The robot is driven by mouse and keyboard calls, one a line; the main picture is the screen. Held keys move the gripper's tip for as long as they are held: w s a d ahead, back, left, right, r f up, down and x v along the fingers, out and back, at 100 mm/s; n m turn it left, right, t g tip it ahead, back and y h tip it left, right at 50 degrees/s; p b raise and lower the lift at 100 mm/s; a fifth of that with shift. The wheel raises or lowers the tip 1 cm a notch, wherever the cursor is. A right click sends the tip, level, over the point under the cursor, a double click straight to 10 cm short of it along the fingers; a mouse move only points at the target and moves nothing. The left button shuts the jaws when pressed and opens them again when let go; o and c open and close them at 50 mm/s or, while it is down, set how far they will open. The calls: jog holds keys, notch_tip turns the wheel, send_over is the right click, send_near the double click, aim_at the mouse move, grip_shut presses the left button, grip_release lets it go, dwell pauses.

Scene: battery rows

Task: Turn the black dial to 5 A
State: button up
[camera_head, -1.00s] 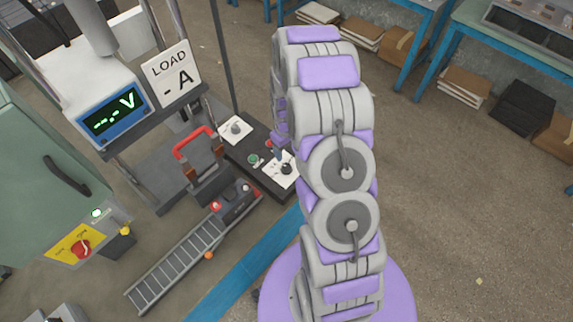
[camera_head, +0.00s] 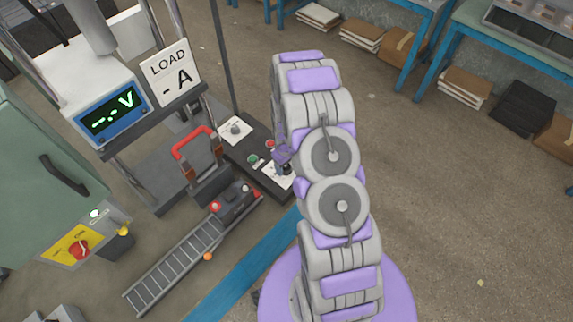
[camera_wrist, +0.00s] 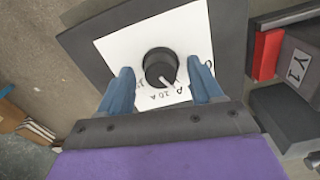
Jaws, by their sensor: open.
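The black dial (camera_wrist: 160,67) stands on a white plate (camera_wrist: 125,48) in the wrist view, and its white pointer line aims to the lower right. My gripper (camera_wrist: 162,74) is open, with one blue finger on each side of the dial and a gap at both sides. I cannot tell how far down the fingers reach. In the head view the white plate (camera_head: 277,180) sits on a dark console, and my gripper (camera_head: 283,158) covers much of the dial.
A second white plate with a grey knob (camera_head: 236,128), a green button (camera_head: 253,160) and a red button (camera_head: 270,143) are close by. A red-handled lever (camera_head: 195,143) stands to the left. The LOAD display (camera_head: 172,72) reads "- A". Open floor lies to the right.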

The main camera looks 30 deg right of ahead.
aim_at(286, 167)
jog(key=shift+c, duration=0.5)
jog(key=c, duration=1)
jog(key=shift+o, duration=0.2)
jog(key=o, duration=1.1)
jog(key=shift+c, duration=0.2)
notch_tip(286, 167, up, 17)
jog(key=p, duration=0.1)
jog(key=shift+r+p, duration=0.15)
jog(key=shift+p, duration=0.25)
